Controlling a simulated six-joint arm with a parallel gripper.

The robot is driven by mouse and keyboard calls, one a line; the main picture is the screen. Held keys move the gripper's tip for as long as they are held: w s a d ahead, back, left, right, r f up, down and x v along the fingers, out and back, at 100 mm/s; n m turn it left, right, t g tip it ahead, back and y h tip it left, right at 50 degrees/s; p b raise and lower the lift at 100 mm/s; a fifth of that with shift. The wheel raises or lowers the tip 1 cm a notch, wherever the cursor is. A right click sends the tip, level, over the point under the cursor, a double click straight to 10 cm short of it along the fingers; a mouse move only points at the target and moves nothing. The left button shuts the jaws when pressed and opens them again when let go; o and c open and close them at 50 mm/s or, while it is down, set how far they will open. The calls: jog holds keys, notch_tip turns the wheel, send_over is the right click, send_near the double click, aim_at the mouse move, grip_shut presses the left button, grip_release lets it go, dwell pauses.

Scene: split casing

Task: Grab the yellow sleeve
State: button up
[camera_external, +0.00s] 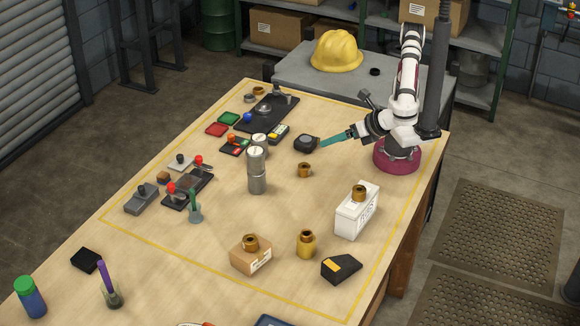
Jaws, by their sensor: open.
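A yellow-gold cylinder (306,246), the thing that looks most like the yellow sleeve, stands upright on the table toward the front, between a cardboard box and a black wedge-shaped block. A darker brass-coloured part shows at its top. My gripper (323,142) has teal fingers and is well behind the cylinder, near the back right of the table. It points left, close to a small black device (306,143); I cannot tell whether they touch. The gripper is open, and I see nothing held in it.
Brass rings sit on the cardboard box (250,259), on the white box (354,219) and on the bare table (304,170). Grey metal cylinders (257,179) stand mid-table. The black block (341,269) lies right of the gold cylinder. Fixtures with knobs fill the left side.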

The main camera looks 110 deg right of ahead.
jog(key=s+a+f+n+t+y, duration=0.25)
jog(key=a+n+t, duration=0.4)
jog(key=a, duration=0.85)
jog(key=n, duration=0.2)
send_near(311, 243)
jog(key=shift+g+h, duration=0.35)
jog(key=shift+g, duration=0.2)
jog(key=x, duration=0.7)
jog(key=f+x, duration=0.1)
jog(key=x, duration=0.2)
jog(key=shift+s+d+f, duration=0.1)
jog(key=shift+d, duration=0.3)
grip_shut()
